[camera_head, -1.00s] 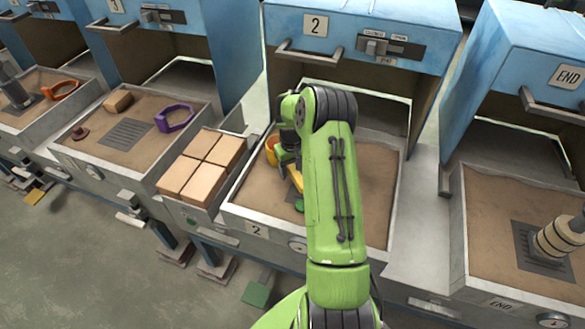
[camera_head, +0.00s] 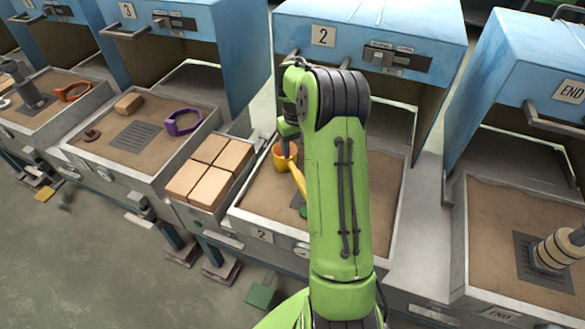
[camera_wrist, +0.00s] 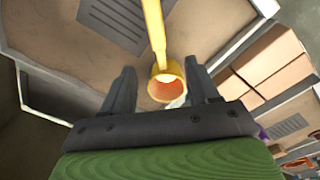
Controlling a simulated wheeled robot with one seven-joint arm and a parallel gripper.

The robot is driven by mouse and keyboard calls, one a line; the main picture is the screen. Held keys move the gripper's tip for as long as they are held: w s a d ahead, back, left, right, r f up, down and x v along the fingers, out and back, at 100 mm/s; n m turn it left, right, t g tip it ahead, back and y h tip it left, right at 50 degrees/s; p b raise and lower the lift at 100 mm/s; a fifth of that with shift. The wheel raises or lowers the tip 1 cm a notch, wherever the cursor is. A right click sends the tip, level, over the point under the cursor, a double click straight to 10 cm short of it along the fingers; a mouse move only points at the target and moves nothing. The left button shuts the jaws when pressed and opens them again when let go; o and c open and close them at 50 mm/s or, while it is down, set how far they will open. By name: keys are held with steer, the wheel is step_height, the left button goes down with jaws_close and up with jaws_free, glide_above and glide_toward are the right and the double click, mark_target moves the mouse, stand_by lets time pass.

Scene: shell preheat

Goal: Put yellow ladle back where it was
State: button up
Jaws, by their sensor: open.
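The yellow ladle (camera_head: 285,157) lies in the sandy tray of station 2 (camera_head: 250,226), near its left side. Its cup is toward the back left and its handle runs toward the front right, partly behind my arm. In the wrist view the cup (camera_wrist: 167,86) shows between my open fingers, with the handle (camera_wrist: 154,28) running away toward the top. My gripper (camera_wrist: 163,74) is open and empty, and appears above the ladle's cup end. In the head view it (camera_head: 289,130) is largely hidden by my arm.
Several tan blocks (camera_head: 211,171) fill a box left of the station 2 tray. The blue hood (camera_head: 370,30) of station 2 stands behind. A station 3 tray holds a purple ring tool (camera_head: 183,120). The END tray holds a ringed cylinder (camera_head: 558,246).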

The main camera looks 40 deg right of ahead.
steer(key=s+a+r+n+t+h, duration=0.1)
steer(key=s+a+r, duration=0.3)
steer(key=a+r, duration=0.35)
steer(key=s+a+r+n+t, duration=0.1)
steer(key=s+a+r, duration=0.2)
steer(key=a+r, duration=0.45)
steer(key=s+a+t, duration=0.1)
steer(key=s+a, duration=0.4)
steer(key=s, duration=0.3)
steer(key=s+a+r+t+y, duration=0.1)
steer(key=s+a, duration=0.3)
steer(key=s, duration=0.5)
steer(key=shift+s+a+r+n+t, duration=0.2)
steer(key=shift+a+n+t, duration=0.2)
steer(key=shift+t, duration=0.3)
